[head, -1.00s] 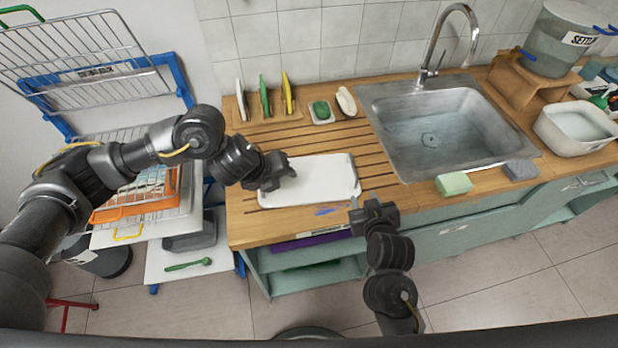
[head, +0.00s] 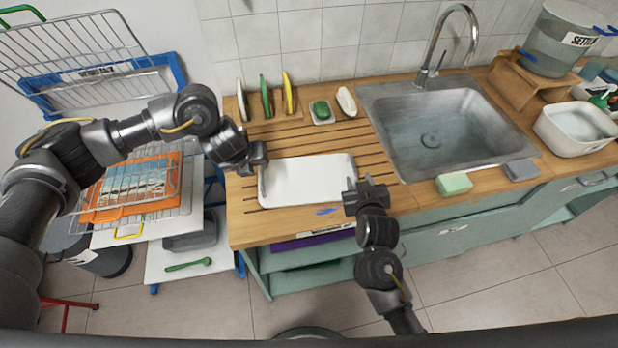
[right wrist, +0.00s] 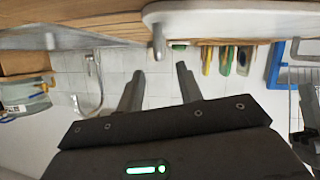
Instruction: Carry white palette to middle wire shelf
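The white palette (head: 310,182) lies flat on the wooden counter, left of the sink. It also shows at the top right of the right wrist view (right wrist: 245,17). My left gripper (head: 260,172) is at the palette's left edge; whether its fingers are apart or closed on the edge is unclear. My right gripper (head: 364,186) is by the palette's right front corner. Its two fingers are apart and empty in the right wrist view (right wrist: 158,88). The wire rack (head: 85,50) stands at the left, its wire shelves partly hidden by my left arm.
An orange sheet (head: 120,206) with a picture lies on a lower wire shelf. A blue strip (head: 326,211) lies at the counter front.

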